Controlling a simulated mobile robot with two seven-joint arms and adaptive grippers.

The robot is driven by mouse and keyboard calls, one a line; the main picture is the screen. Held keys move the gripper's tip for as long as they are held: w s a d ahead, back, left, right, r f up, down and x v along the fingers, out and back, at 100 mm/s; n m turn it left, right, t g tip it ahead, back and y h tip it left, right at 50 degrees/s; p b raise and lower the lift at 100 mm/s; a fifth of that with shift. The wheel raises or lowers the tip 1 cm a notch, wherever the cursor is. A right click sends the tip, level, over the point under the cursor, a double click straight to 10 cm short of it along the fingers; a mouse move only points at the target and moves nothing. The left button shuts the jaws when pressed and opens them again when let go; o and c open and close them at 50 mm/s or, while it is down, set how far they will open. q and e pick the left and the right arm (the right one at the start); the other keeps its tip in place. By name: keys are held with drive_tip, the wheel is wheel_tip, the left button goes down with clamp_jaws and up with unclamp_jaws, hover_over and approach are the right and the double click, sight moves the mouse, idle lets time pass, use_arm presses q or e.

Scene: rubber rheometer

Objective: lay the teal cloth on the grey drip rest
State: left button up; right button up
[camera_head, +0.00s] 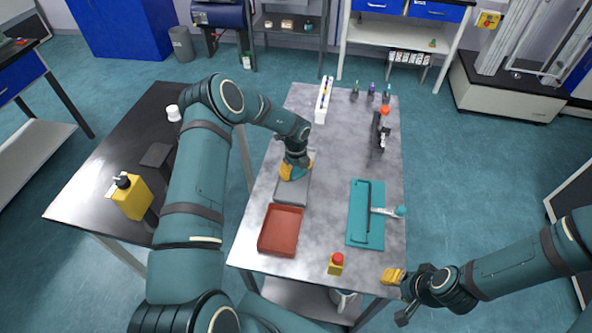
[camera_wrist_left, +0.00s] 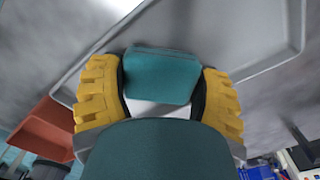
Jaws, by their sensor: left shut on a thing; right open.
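My left gripper (camera_head: 296,171) is over the grey drip rest (camera_head: 291,191), a shallow grey tray on the table. Its yellow fingers are shut on the folded teal cloth (camera_wrist_left: 160,72), which shows between them in the left wrist view. In the head view only a small teal bit of the cloth (camera_head: 299,172) shows at the fingers. The drip rest's grey surface and raised rim (camera_wrist_left: 296,35) lie behind the cloth in the wrist view. I cannot tell whether the cloth touches it. My right gripper (camera_head: 392,276) is open and empty by the table's front right corner.
A red tray (camera_head: 280,231) sits just in front of the drip rest. A teal mat (camera_head: 365,230) with a tool on it lies to the right. A yellow container with a red top (camera_head: 336,264) stands near the front edge. A white rack (camera_head: 324,101) and small bottles stand at the back.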

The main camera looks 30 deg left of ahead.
sight(296, 169)
use_arm(q)
drive_tip(key=o, duration=0.8)
drive_tip(key=shift+f, duration=0.15)
use_arm(e)
drive_tip(key=shift+f, duration=0.1)
use_arm(q)
drive_tip(key=o, duration=0.5)
drive_tip(key=shift+c, duration=0.2)
use_arm(e)
drive_tip(key=shift+r+p, duration=0.3)
drive_tip(key=shift+r, duration=0.15)
use_arm(q)
wheel_tip(296, 169, up, 12)
drive_tip(key=shift+r, duration=0.2)
